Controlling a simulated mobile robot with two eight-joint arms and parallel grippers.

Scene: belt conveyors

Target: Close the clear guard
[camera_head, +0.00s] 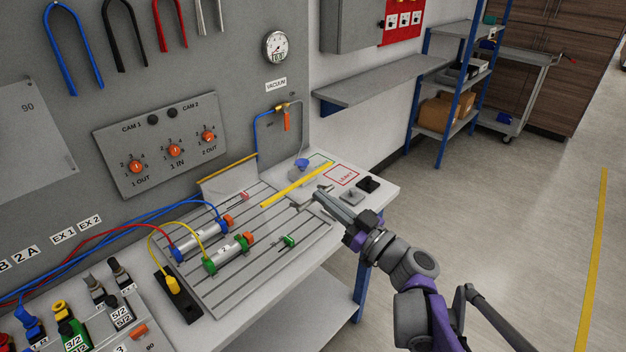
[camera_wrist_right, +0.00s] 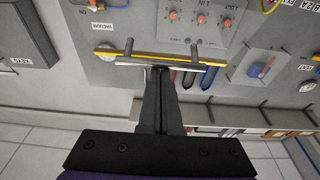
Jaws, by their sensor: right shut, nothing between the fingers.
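The clear guard is hard to see because its pane is nearly invisible. Its yellow edge strip (camera_head: 297,185) runs slantwise over the far right of the grooved plate in the head view. In the right wrist view the yellow strip (camera_wrist_right: 190,59) spans across, with a grey bar handle (camera_wrist_right: 120,64) on two posts. My right gripper (camera_head: 322,194) is shut and empty, its tips close to the strip. In the wrist view its fingertips (camera_wrist_right: 160,70) meet the handle's line; I cannot tell whether they touch. The pane's tilt is unclear. My left gripper is not in view.
The grooved plate (camera_head: 260,285) carries two cylinders with blue and yellow hoses. A second yellow bar (camera_head: 228,168) stands at the plate's back. A black block (camera_head: 368,184) lies near the bench's right end. A wall shelf (camera_head: 380,82) is behind; the floor at right is open.

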